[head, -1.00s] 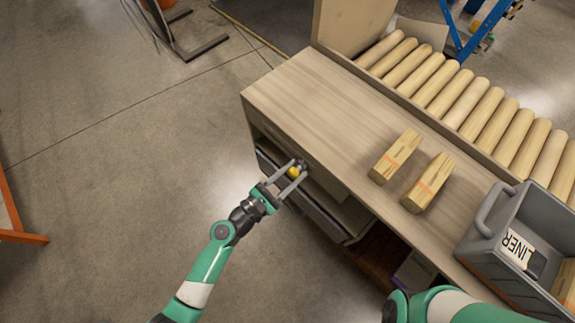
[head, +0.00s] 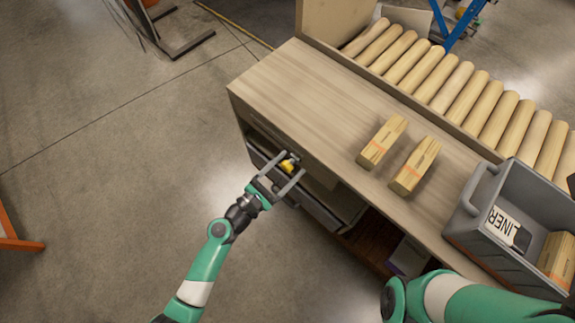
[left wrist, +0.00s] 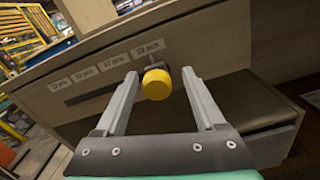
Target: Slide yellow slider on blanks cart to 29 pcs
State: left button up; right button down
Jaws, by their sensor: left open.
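The yellow slider (left wrist: 157,84) is a round knob on a dark slot (left wrist: 95,94) in the wooden front of the blanks cart (head: 300,80). It sits at the right end of the slot in the left wrist view, below the rightmost of several printed labels (left wrist: 147,48); their numbers are too small to read surely. The knob also shows in the head view (head: 288,165). My left gripper (left wrist: 165,76) is open, with one finger on each side of the knob and gaps visible beside it. My right arm shows at lower right; its gripper is out of view.
Two wooden blanks (head: 382,142) lie on the cart top. Wooden rollers (head: 450,85) line the far side. An open grey drawer (head: 325,213) lies below the slot.

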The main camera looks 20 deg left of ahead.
pick_arm(q)
jog(key=p+v, duration=0.1)
jog(key=v, duration=1)
jog(key=shift+s+p, duration=0.3)
jog(key=shift+p, duration=0.1)
jog(key=shift+a+r, duration=0.1)
